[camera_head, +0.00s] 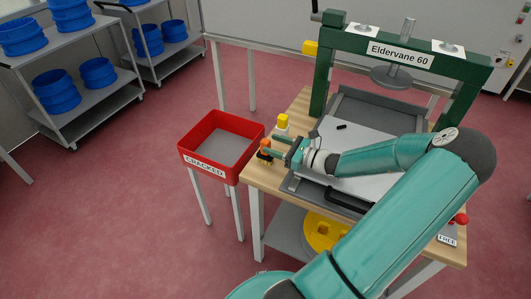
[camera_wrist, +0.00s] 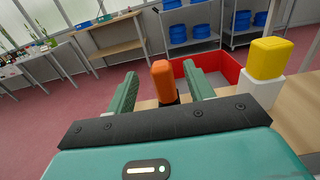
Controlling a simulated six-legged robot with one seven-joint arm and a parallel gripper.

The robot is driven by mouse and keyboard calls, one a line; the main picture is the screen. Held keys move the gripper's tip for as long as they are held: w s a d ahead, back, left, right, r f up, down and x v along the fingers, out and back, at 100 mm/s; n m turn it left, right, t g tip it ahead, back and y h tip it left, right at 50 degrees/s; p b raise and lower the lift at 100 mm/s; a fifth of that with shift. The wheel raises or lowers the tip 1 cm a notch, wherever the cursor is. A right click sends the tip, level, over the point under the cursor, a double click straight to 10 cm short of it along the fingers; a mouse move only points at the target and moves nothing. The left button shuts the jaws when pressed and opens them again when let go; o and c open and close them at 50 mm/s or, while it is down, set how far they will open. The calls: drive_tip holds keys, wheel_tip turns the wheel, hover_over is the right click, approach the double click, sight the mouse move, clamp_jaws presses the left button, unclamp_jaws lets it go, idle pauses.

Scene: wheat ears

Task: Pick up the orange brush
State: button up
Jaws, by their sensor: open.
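The orange brush (camera_head: 264,146) stands near the left edge of the wooden table, with its orange handle up and a dark lower part. In the wrist view the orange brush (camera_wrist: 163,82) shows between and beyond my two green fingers, and its lower end is partly hidden by the gripper body. My gripper (camera_head: 271,146) is open, level with the brush, its fingers pointing left toward it. In the wrist view my gripper (camera_wrist: 160,92) has a finger on each side of the brush, with gaps visible on both sides.
A yellow-topped white object (camera_head: 282,124) stands just behind the brush; it is at right in the wrist view (camera_wrist: 266,62). A red bin (camera_head: 212,172) marked CRACKED stands left of the table. A green press frame (camera_head: 318,75) and grey tray (camera_head: 375,105) fill the table's middle.

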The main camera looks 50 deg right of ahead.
sight(261, 140)
drive_tip(key=shift+x, duration=2.8)
drive_tip(key=c, duration=1.1)
